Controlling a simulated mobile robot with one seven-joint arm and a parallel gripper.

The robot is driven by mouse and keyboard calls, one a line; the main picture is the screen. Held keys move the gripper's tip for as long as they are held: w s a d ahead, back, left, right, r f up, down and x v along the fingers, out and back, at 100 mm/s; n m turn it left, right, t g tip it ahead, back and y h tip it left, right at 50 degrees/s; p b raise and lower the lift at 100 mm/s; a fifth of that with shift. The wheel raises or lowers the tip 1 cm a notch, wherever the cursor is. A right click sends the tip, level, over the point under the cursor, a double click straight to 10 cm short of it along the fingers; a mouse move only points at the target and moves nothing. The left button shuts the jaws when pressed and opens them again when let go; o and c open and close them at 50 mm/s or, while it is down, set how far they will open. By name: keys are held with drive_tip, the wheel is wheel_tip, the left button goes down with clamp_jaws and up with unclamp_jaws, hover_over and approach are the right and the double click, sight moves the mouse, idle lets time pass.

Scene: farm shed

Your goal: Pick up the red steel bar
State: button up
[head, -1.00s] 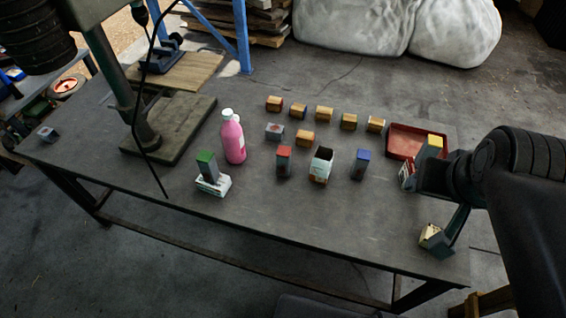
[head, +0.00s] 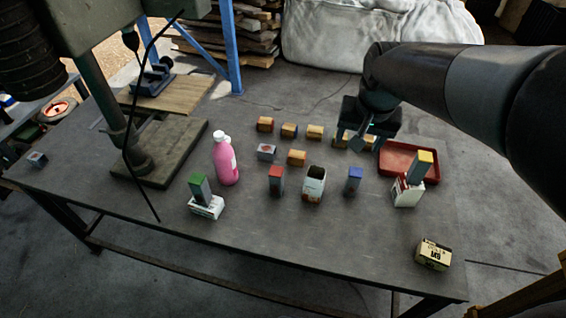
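The red steel bar (head: 276,181) is a short upright grey bar with a red top, standing on the dark workbench (head: 300,240) near its middle.
A blue-topped bar (head: 353,181) stands right of the carton. Wooden blocks (head: 289,131) line the back, a red tray (head: 408,152) is right, a drill press (head: 130,160) left. The front middle is clear.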

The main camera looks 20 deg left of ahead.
drive_tip(key=w+a+f+g, duration=0.2)
drive_tip(key=w+a+f, duration=0.45)
drive_tip(key=a, duration=0.35)
hover_over(274, 171)
drive_tip(key=shift+g+h, duration=0.4)
wheel_tip(274, 171, down, 11)
drive_tip(key=shift+w+d+f, duration=0.1)
drive_tip(key=shift+f, duration=0.45)
wheel_tip(274, 171, down, 5)
drive_tip(key=shift+f, duration=0.15)
drive_tip(key=shift+d+f, duration=0.2)
drive_tip(key=shift+f, duration=2.45)
drive_tip(key=shift+c, duration=0.4)
drive_tip(key=c, duration=1.2)
drive_tip(key=shift+o, duration=0.2)
drive_tip(key=shift+r, duration=0.1)
